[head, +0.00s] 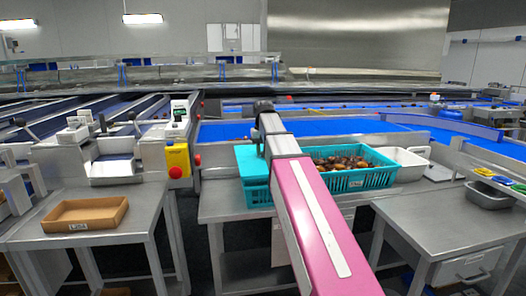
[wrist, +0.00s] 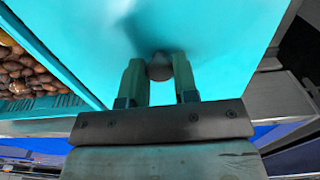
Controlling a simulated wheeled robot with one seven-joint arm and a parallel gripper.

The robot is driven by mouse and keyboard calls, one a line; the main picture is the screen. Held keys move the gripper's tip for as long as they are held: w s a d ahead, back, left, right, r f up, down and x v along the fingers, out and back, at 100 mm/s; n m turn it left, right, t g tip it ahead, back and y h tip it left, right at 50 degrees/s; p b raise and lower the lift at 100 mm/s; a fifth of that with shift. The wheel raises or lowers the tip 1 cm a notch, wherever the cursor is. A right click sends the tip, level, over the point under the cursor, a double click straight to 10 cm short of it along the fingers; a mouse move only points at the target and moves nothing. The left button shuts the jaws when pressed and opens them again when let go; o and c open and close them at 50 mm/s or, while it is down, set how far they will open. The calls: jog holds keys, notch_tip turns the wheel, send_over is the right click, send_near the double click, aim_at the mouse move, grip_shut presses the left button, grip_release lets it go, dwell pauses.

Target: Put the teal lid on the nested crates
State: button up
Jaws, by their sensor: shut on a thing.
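The teal lid (wrist: 215,40) fills most of the wrist view, with a round grey knob (wrist: 159,66) on it. My gripper (wrist: 160,72) has its two green fingers on either side of the knob and is shut on it. In the head view the lid (head: 250,163) shows left of my pink arm, directly above the teal nested crates (head: 258,196) on the steel table. My arm hides the right part of both. I cannot tell whether the lid touches the crates' rim.
A teal crate (head: 376,179) of brown dates stands close on the right, and shows at the wrist view's left edge. Beyond it is a white tub (head: 405,163). A brown tray (head: 85,214) lies on the left table. A blue conveyor (head: 225,131) runs behind.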

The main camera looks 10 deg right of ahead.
jog(key=shift+f, duration=0.45)
dwell(0.5)
jog(key=o, duration=1.4)
jog(key=shift+o, duration=0.2)
jog(key=shift+r, duration=3.5)
